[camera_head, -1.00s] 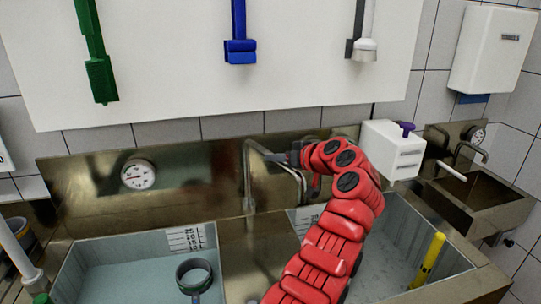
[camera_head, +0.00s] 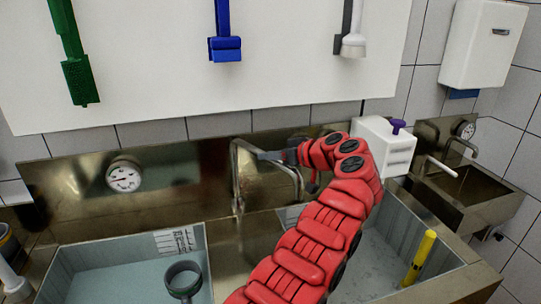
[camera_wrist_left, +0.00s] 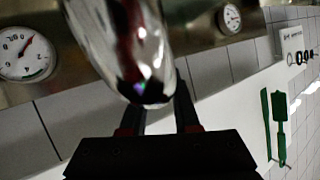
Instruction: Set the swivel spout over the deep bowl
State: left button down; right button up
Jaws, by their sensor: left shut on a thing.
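The swivel spout (camera_head: 237,172) is a bent metal pipe rising at the back between two basins. Its arm reaches right and bends down, partly behind my red left arm. My left gripper (camera_head: 272,155) is shut on the spout near its top. In the left wrist view the shiny spout (camera_wrist_left: 128,45) fills the top middle, at the dark fingers of my left gripper (camera_wrist_left: 158,108). The left basin (camera_head: 75,258) and the right basin (camera_head: 385,250) flank the spout. I cannot tell which is the deep bowl. The spout's outlet is hard to make out. My right gripper is out of view.
A dark ring-shaped tool (camera_head: 183,268) is in the left basin. A yellow stick (camera_head: 420,258) leans in the right basin. A dial gauge (camera_head: 124,177) is on the metal back panel. A white box (camera_head: 383,145) stands right of my wrist. Brushes hang above.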

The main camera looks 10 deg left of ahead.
pick_arm(q)
jog(key=c, duration=0.7)
grip_release()
jog(key=shift+a+f, duration=0.1)
jog(key=shift+o, duration=0.2)
jog(key=b+v, duration=0.1)
jog(key=v, duration=0.7)
jog(key=shift+s+d+r+b, duration=0.1)
jog(key=shift+d+r+b, duration=0.1)
jog(key=shift+d+b, duration=0.2)
jog(key=p+v, duration=0.5)
jog(key=v, duration=0.3)
jog(key=shift+s+d+r, duration=0.15)
jog(key=shift+s+d, duration=0.05)
jog(key=shift+s, duration=0.05)
jog(key=shift+c, duration=0.2)
